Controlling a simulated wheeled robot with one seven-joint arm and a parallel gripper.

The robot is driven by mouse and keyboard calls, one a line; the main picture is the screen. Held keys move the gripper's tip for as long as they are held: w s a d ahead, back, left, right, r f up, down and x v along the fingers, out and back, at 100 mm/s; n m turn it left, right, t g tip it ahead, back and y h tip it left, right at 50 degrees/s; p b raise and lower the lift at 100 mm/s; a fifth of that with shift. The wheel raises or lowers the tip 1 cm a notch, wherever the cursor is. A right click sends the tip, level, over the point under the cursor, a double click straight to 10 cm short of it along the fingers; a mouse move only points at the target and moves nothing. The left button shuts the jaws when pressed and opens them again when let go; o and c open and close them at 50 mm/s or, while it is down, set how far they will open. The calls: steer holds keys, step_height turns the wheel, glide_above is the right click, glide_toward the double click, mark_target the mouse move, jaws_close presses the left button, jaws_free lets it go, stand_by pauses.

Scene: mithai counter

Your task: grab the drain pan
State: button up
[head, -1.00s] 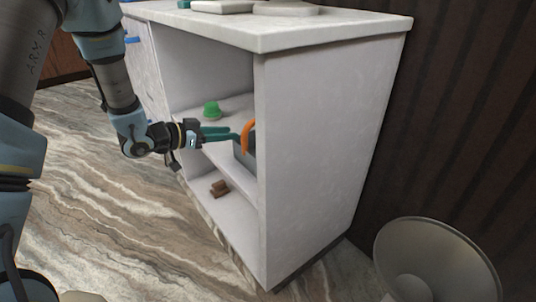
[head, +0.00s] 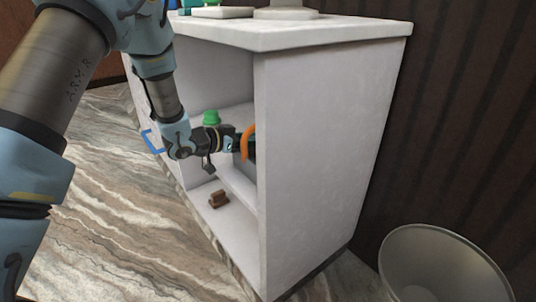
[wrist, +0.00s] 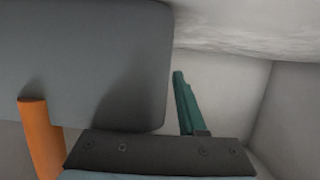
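The drain pan appears to be the dark grey, round-cornered body (wrist: 85,60) filling the left of the wrist view, with an orange handle (wrist: 40,138) at lower left. In the head view the orange handle (head: 246,143) shows on the cabinet's middle shelf; the side panel and my gripper hide most of the pan. My gripper (head: 238,144) reaches into the cabinet at the handle. In the wrist view one teal finger (wrist: 187,104) stands just right of the pan's edge with a narrow gap. The other finger is hidden by the pan. The gripper looks open.
The white cabinet (head: 330,160) has a solid side panel close right of my gripper. A green object (head: 211,118) sits on the middle shelf, a brown block (head: 218,199) on the lower one. A blue handle (head: 151,141) juts out at left. A metal bin (head: 440,265) stands lower right.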

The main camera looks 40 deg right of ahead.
steer(key=shift+c, duration=0.3)
jaws_close()
stand_by(1.0)
